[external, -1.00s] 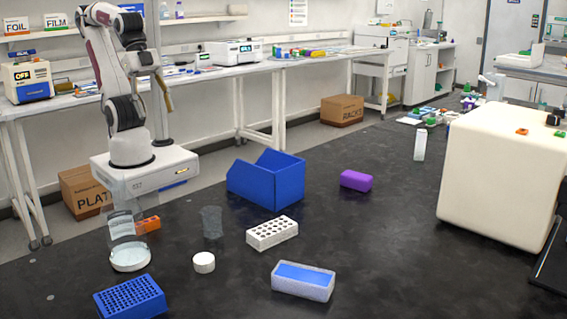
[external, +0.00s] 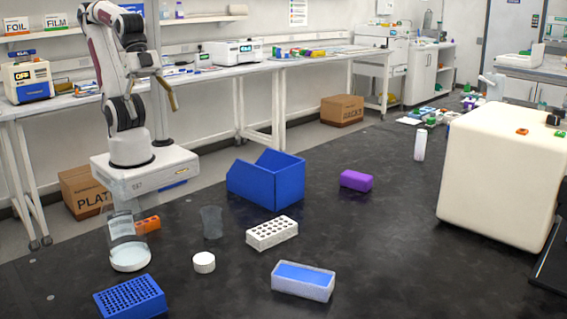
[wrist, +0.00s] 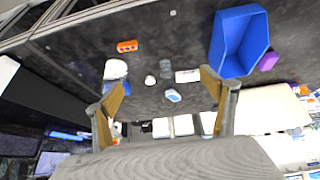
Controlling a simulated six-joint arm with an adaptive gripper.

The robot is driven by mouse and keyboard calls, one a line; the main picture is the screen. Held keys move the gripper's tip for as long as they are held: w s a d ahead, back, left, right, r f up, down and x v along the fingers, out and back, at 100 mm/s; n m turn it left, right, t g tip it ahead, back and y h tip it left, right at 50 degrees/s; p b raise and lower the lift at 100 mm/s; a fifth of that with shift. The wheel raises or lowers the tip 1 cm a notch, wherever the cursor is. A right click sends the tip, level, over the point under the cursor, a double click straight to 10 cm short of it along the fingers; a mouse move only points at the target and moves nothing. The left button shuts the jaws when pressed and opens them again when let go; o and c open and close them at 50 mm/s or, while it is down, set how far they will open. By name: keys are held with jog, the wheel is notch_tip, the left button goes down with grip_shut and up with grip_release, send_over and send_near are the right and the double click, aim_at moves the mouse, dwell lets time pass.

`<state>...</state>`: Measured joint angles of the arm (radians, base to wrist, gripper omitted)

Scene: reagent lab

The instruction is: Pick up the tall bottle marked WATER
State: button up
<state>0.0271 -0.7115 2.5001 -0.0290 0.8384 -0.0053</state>
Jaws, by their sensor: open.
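No WATER marking is legible in these frames. A clear, wide vessel with a white label and a white bottom (external: 130,258) stands on the dark floor at the front left; what it is marked with cannot be read. A slim, pale, upright bottle (external: 420,146) stands farther back at the right, left of the large cream block. My gripper (wrist: 164,79) is open in the wrist view, with tan fingers wide apart and nothing held between them. In the external view my gripper (external: 166,92) hangs high beside the bench, well away from both vessels.
A blue bin (external: 252,185), white tube rack (external: 272,232), purple block (external: 356,180), clear beaker (external: 211,222), white cap (external: 204,263), blue-topped box (external: 303,290), orange rack (external: 148,224) and blue rack (external: 130,302) lie around. The cream block (external: 495,185) stands right.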

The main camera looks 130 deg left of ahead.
jog(key=w+d+f+t+h, duration=0.2)
jog(key=w+d+f+h, duration=0.15)
jog(key=w+d, duration=1.05)
jog(key=n+t, duration=0.1)
jog(key=n, duration=0.1)
send_near(117, 208)
jog(key=a+f, duration=0.1)
jog(key=a, duration=0.1)
jog(key=f, duration=0.1)
jog(key=w+d+f+t+y, duration=0.1)
jog(key=f, duration=0.1)
jog(key=d+f+n+t, duration=0.1)
jog(key=shift+w+d+f+y, duration=0.2)
jog(key=shift+w+f+y, duration=0.05)
jog(key=shift+w+f, duration=0.15)
jog(key=shift+d+f+t+y, duration=0.2)
jog(key=shift+f+t+y, duration=0.1)
jog(key=shift+f, duration=0.35)
jog(key=shift+d+f+t+y, duration=0.15)
jog(key=shift+f+t+y, duration=0.15)
jog(key=shift+f, duration=0.35)
jog(key=s+f+m+t+y, duration=0.1)
jog(key=s+m+t+y, duration=0.1)
jog(key=s+t, duration=0.3)
jog(key=shift+s+d+f+t, duration=0.35)
jog(key=shift+s+t, duration=0.05)
jog(key=shift+s, duration=0.1)
jog(key=shift+w, duration=0.15)
jog(key=shift+w+a, duration=0.1)
jog(key=shift+w, duration=1.05)
